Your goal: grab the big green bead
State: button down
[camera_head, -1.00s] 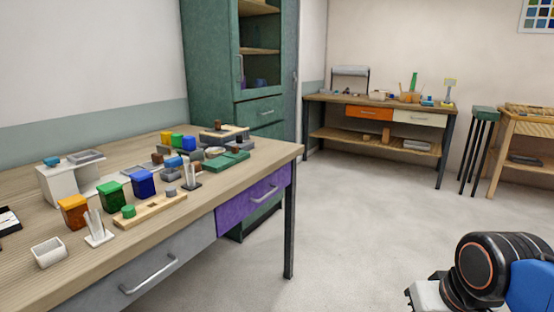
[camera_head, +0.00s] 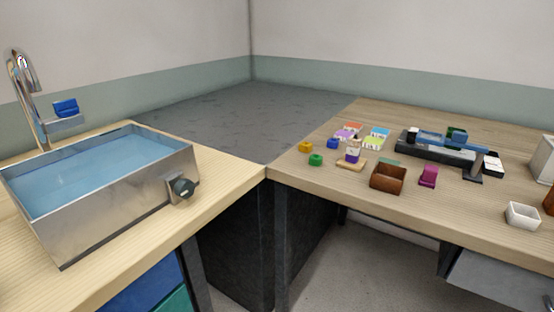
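A small green bead-like piece (camera_head: 316,159) lies near the left front corner of the right-hand wooden table (camera_head: 455,210). I cannot tell whether it is the big green bead. A yellow piece (camera_head: 305,147) lies just behind it to the left, and a blue piece (camera_head: 333,143) behind it to the right. My gripper is not in view.
A brown open box (camera_head: 388,179), a magenta holder (camera_head: 428,176) and a white cup (camera_head: 522,215) stand along the table's front. Coloured cards (camera_head: 376,139) lie behind. A metal basin of water (camera_head: 100,195) with a faucet (camera_head: 25,85) stands on the left counter.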

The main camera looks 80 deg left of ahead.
aim_at(315, 160)
jog(key=u, duration=2.4)
jog(key=i+j, duration=0.1)
jog(key=i, duration=0.3)
jog(key=z, duration=0.05)
